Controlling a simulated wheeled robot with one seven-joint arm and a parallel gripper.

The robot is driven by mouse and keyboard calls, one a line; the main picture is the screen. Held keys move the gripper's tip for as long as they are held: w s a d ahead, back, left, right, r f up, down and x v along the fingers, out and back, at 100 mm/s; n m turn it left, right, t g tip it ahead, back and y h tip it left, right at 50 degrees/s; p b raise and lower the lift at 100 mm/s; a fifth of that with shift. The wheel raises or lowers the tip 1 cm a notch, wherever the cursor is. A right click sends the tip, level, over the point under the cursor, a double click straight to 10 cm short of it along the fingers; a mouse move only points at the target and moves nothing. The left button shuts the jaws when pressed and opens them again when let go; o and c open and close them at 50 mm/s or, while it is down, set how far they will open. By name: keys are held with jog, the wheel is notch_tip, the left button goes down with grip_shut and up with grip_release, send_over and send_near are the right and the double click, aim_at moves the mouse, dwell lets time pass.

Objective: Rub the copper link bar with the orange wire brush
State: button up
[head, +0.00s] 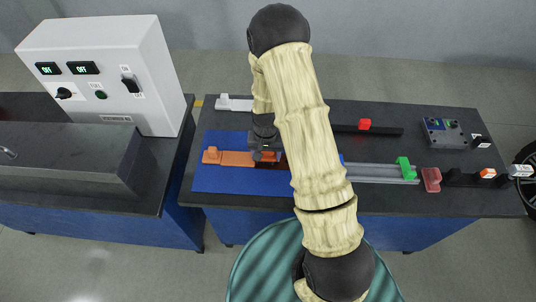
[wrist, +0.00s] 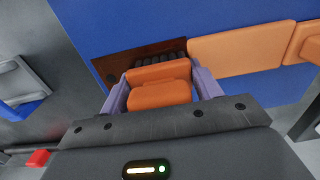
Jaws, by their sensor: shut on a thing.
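My gripper (wrist: 160,93) is shut on the orange wire brush (wrist: 158,92), with its jaws on both sides of the orange body. Dark bristles (wrist: 172,50) show just beyond the brush, over a dark brown bar (wrist: 118,68) on the blue mat. This looks like the copper link bar, but I cannot tell whether the bristles touch it. A flat orange strip (wrist: 235,52) lies in line beside it. In the head view my gripper (head: 268,158) is low over the mat (head: 235,183), and my arm hides the mat's right part.
The orange strip (head: 238,159) carries a raised orange block (head: 211,155) at its left end. A grey rail with a green block (head: 404,164) and a red block (head: 431,179) lie to the right. A black rail (head: 386,131) lies behind. A white control box (head: 105,75) stands left.

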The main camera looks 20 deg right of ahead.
jog(key=shift+w+a+f, duration=0.1)
jog(key=shift+w+a, duration=0.15)
jog(key=shift+a, duration=0.55)
jog(key=shift+r+p, duration=2.2)
jog(key=shift+r, duration=0.85)
jog(key=shift+d+f, duration=0.1)
jog(key=shift+f, duration=0.05)
jog(key=d+f+n, duration=0.1)
jog(key=f, duration=0.1)
jog(key=d+f+n, duration=0.2)
jog(key=shift+n, duration=0.3)
